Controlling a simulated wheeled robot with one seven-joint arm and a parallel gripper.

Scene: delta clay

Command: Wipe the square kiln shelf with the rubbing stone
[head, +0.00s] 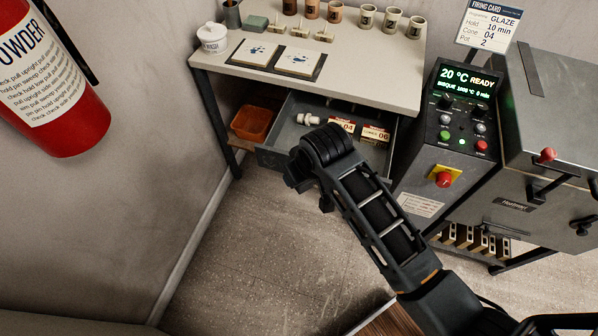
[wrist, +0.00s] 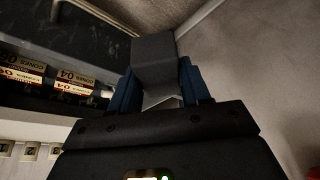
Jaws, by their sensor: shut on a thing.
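My gripper (wrist: 152,95) is shut on a plain grey block (wrist: 153,50), which looks like the rubbing stone; it sits between the blue fingers in the wrist view. In the head view my gripper (head: 292,180) is in front of the open drawer, below the table top, and my arm hides the block.
The open drawer (head: 285,128) holds cone boxes (head: 374,134) and a white item. An orange bin (head: 252,123) stands below. The kiln controller (head: 452,125) is at right.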

